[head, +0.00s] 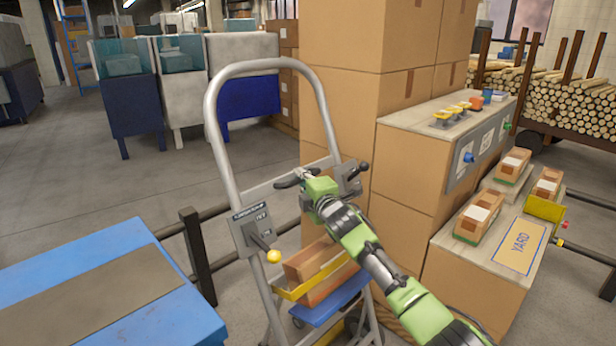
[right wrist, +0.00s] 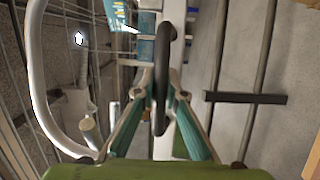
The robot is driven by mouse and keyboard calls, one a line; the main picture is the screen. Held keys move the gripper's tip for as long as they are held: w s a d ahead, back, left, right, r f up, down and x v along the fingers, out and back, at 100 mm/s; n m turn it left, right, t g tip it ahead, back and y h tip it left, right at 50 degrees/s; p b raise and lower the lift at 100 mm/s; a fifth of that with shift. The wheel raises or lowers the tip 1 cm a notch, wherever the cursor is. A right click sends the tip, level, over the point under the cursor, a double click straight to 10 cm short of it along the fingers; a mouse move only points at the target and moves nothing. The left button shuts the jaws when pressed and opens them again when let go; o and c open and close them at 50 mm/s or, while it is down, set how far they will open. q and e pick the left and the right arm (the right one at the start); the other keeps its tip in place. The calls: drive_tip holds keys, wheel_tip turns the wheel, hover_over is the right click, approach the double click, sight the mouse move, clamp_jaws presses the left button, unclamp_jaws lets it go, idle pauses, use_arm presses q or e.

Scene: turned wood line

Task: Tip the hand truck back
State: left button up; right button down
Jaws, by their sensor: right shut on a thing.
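The hand truck (head: 216,138) is a grey tube frame with an arched top, standing in the middle of the head view. In the right wrist view the black handle (right wrist: 161,60) passes between the two teal-padded fingers. I cannot tell how far the truck leans. My left gripper is not in view.
A blue table (head: 100,275) fills the front left. Stacked cartons (head: 340,110) stand close behind and right of the truck. A bench marked YARD (head: 517,245) is at the right. A dark rail post (head: 198,255) is left of the truck. Open floor (head: 110,185) lies at the left back.

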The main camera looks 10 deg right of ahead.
drive_tip(key=shift+a+r, duration=0.1)
drive_tip(key=c, duration=2)
unclamp_jaws()
drive_tip(key=shift+w+a, duration=0.1)
drive_tip(key=shift+c, duration=0.2)
drive_tip(key=shift+a, duration=0.1)
drive_tip(key=shift+w, duration=0.1)
drive_tip(key=shift+s+f, duration=0.2)
drive_tip(key=shift+s, duration=0.45)
drive_tip(key=v, duration=1)
drive_tip(key=shift+s+d, duration=0.3)
drive_tip(key=shift+d, duration=0.15)
